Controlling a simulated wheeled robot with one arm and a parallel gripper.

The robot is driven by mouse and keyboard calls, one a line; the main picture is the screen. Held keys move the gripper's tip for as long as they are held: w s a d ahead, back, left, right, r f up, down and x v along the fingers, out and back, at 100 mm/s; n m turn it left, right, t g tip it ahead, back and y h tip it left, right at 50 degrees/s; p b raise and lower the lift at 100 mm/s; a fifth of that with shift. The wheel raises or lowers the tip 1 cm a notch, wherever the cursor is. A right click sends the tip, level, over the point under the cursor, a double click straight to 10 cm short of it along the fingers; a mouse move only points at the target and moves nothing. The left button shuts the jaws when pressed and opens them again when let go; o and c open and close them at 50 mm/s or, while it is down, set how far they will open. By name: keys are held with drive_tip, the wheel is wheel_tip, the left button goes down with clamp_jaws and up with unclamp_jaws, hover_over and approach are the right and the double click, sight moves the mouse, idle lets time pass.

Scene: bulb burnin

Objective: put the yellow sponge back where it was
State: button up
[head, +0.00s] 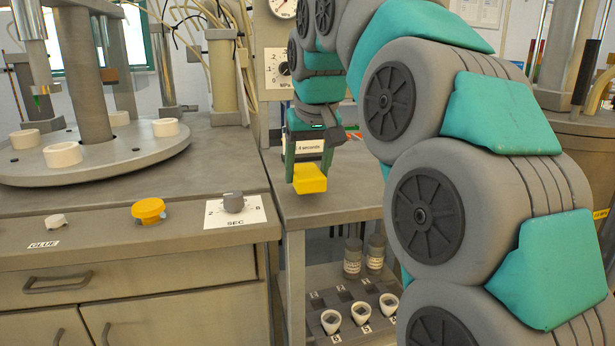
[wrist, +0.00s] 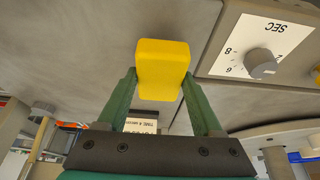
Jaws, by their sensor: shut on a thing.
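The yellow sponge (head: 310,178) is a small block held between the fingers of my gripper (head: 309,166). In the head view it hangs in front of a grey side table, and I cannot tell its exact height above the top. In the wrist view the sponge (wrist: 162,68) sits between the two green fingertips of my gripper (wrist: 161,84), with its far end sticking out beyond them. A small white card with text, partly legible as seconds (head: 310,146), shows behind the fingers.
The grey side table (head: 340,205) has clear room around the gripper. A dial marked SEC (head: 233,203) and a yellow knob (head: 148,210) are on the bench to the left. Below, a lower shelf holds white cups (head: 331,321) and two jars (head: 352,258).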

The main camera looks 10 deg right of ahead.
drive_tip(key=shift+f, duration=0.85)
drive_tip(key=shift+f, duration=0.2)
drive_tip(key=o, duration=1.3)
drive_tip(key=shift+r, duration=0.1)
